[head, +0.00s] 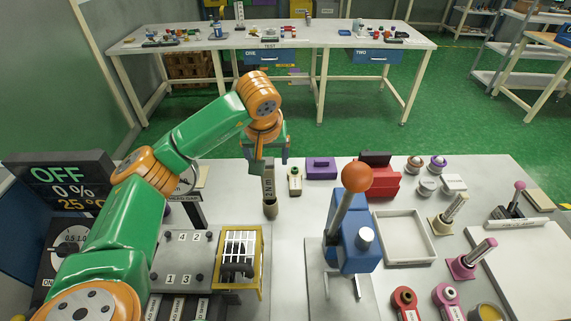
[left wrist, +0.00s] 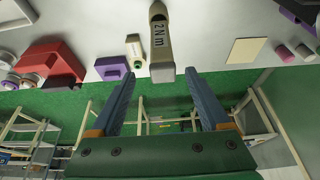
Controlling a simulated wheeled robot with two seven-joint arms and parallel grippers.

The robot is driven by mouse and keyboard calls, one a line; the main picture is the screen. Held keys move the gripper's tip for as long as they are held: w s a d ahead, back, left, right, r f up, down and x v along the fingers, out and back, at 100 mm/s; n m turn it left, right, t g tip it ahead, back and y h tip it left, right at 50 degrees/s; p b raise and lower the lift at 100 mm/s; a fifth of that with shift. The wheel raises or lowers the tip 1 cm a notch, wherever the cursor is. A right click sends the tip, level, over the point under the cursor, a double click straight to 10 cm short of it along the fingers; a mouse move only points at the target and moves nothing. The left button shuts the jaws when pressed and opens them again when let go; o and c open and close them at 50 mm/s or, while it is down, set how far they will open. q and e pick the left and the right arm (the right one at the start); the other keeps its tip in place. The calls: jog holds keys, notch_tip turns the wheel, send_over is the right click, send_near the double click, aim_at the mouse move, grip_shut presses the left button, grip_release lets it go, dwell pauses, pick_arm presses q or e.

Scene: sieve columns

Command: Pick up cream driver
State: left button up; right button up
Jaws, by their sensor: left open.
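The cream driver (head: 268,184), a grey-beige upright tool marked "2 N m", stands on the white bench left of centre in the head view. It also shows in the left wrist view (left wrist: 161,48), with its near end between the fingertips in the picture. My left gripper (head: 268,158) is open at the top of the driver, fingers pointing down, one on each side. In the left wrist view the gripper (left wrist: 159,74) has visible gaps beside the driver, and no contact shows. My right gripper is not in view.
A small cream block with a green patch (head: 295,180) and a purple block (head: 321,168) stand right of the driver. A blue press with an orange-knobbed lever (head: 357,180) is further right. A yellow-framed rack (head: 260,260) stands nearer, a display (head: 60,175) at left.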

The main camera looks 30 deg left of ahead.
aim_at(267, 168)
pick_arm(q)
jog(key=shift+f, duration=0.25)
jog(key=p+x, duration=0.2)
jog(key=x, duration=0.3)
jog(key=shift+a+f, duration=0.15)
jog(key=shift+a, duration=0.1)
jog(key=shift+w, duration=0.1)
jog(key=shift+s, duration=0.25)
jog(key=c, duration=0.8)
jog(key=shift+w, duration=0.1)
grip_shut()
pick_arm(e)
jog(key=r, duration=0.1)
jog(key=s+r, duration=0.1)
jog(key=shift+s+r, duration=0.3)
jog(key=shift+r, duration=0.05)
